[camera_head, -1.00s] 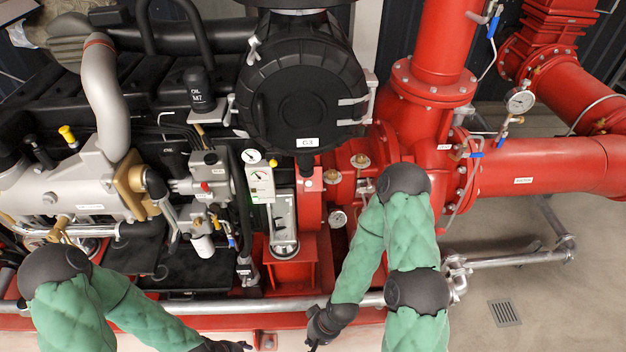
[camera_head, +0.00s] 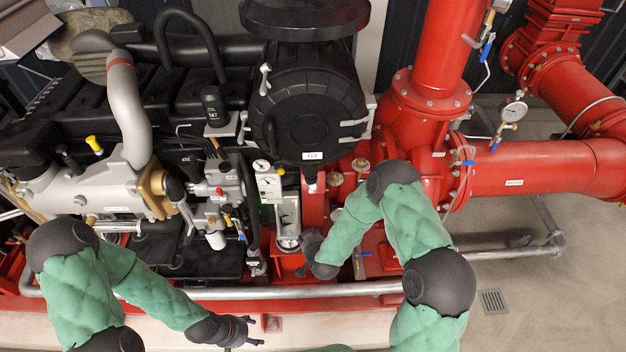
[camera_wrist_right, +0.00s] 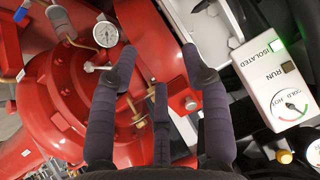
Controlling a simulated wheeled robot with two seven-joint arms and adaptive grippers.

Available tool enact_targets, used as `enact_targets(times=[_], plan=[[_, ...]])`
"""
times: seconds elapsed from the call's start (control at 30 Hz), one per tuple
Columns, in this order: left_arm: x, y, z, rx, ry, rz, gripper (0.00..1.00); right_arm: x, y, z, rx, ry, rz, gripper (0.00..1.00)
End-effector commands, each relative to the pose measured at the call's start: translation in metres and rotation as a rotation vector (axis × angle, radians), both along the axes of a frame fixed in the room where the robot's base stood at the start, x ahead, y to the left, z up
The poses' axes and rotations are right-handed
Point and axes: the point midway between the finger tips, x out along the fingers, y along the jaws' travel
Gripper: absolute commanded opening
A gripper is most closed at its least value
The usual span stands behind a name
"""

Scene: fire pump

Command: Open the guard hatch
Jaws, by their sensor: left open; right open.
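No part is readably labelled as the guard hatch, so I cannot tell for sure which it is. A round black cover (camera_head: 308,118) marked G3 has hinge-like straps on its right and a small grey handle (camera_head: 264,80) on its left. Below it stands a narrow silvery housing (camera_head: 289,212) beside a white gauge panel (camera_head: 268,184). My right gripper (camera_head: 302,256) is near the foot of this housing. In the right wrist view my right gripper (camera_wrist_right: 160,58) is open and empty, over red metalwork. My left gripper (camera_head: 257,331) is open and empty below the front rail.
A grey rail (camera_head: 330,291) runs across the front. Large red pipes (camera_head: 545,168) stand on the right and the engine's grey housing (camera_head: 110,190) on the left. The white panel (camera_wrist_right: 280,88) is right of my right fingers. Floor is free at lower right.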

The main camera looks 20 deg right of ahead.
Motion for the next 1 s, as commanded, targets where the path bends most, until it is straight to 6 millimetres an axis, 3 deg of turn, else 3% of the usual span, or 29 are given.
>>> enact_targets(times=[0.03,0.2,0.4,0.67,1.0], plan=[[0.0,0.0,0.018,0.0,0.0,0.0,0.6,0.012,-0.004,0.026,-0.028,-0.055,-0.016,0.48],[0.0,0.0,0.043,0.0,0.0,0.0,0.6,0.039,-0.02,0.078,-0.123,-0.203,-0.071,0.48],[0.0,0.0,0.055,0.0,0.0,0.0,0.6,0.051,-0.03,0.109,-0.185,-0.293,-0.109,0.48],[0.0,0.0,0.055,0.0,0.0,0.0,0.6,0.067,-0.035,0.104,-0.196,-0.307,-0.116,0.48],[0.0,0.0,0.053,0.0,0.0,0.0,0.6,0.12,-0.049,0.081,-0.194,-0.306,-0.117,0.48]])
